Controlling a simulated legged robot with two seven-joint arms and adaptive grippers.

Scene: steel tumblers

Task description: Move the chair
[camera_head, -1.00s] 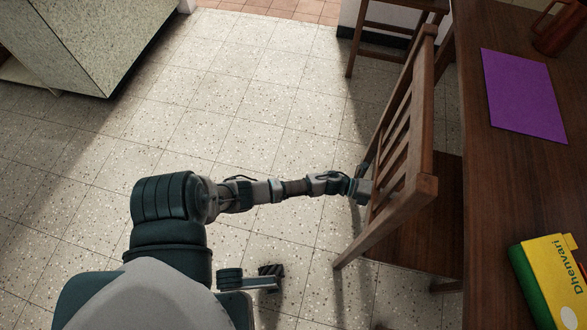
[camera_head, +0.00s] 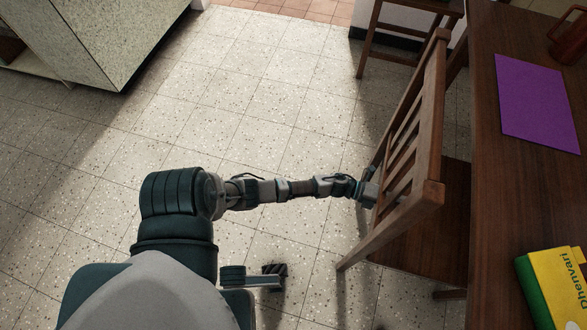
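A brown wooden chair (camera_head: 432,150) with a slatted back stands at the right, with its seat partly under the table edge. My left arm reaches across from the lower left. Its gripper (camera_head: 368,184) is at the near-left side of the chair back, level with the lower slats, and appears to touch it. The fingers are small and partly hidden by the chair's frame, so I cannot tell whether they are closed on it. My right gripper is not in view.
A dark wooden table (camera_head: 510,210) bears a purple mat (camera_head: 540,105), a yellow-green box (camera_head: 560,285) and a brown mug (camera_head: 567,40). Another wooden chair (camera_head: 400,28) stands at the back. A speckled cabinet (camera_head: 110,35) is at upper left. The tiled floor (camera_head: 260,110) between is clear.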

